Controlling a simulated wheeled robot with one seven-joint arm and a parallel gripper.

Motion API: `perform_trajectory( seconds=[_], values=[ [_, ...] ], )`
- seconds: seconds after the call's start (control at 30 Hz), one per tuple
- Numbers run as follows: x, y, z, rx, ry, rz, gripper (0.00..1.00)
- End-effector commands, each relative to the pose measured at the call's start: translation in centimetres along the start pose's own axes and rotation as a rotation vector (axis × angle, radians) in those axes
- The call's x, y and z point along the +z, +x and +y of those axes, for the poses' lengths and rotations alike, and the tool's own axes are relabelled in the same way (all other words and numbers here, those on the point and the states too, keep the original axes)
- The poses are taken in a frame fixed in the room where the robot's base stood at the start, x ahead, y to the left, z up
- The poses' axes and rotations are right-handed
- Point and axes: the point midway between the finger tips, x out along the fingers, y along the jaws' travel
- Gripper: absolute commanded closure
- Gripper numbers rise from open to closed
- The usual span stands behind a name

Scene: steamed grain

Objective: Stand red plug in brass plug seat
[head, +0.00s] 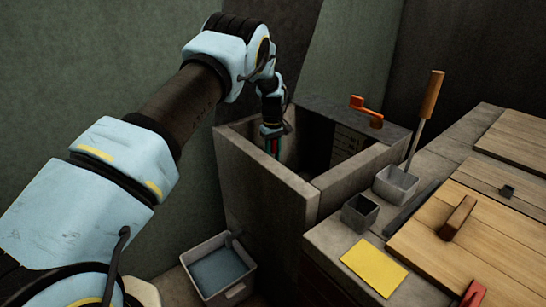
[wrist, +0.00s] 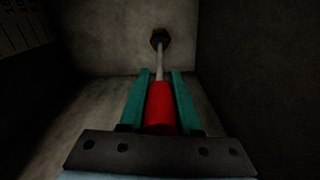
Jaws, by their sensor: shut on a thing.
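The red plug (wrist: 160,106) lies between the two teal fingers of my gripper (wrist: 160,75) in the wrist view. My gripper is shut on its red part. A thin grey rod (wrist: 159,62) runs on from the red part, past the fingertips. The rod's far end meets a dark brown, brass-like seat (wrist: 160,38) on the pale surface ahead. I cannot tell whether the rod is inside the seat or just in line with it. In the head view my gripper (head: 271,146) reaches down into the stone-walled box, and its fingertips are hidden behind the front wall.
The box's grey walls (head: 265,180) stand close around my gripper. An orange crank (head: 367,110) sits at the back right rim. A counter to the right holds grey cups (head: 360,212), a yellow card (head: 374,268) and wooden boards. A grey bin (head: 218,270) stands below.

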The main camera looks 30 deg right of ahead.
Motion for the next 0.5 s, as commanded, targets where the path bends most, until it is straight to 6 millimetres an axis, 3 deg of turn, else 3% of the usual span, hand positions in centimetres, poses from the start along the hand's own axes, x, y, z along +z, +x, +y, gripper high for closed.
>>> perform_trajectory(
  seconds=[0.5],
  values=[
    [0.0,2.1,0.0,0.001,0.000,0.001,1.00]
  ],
)
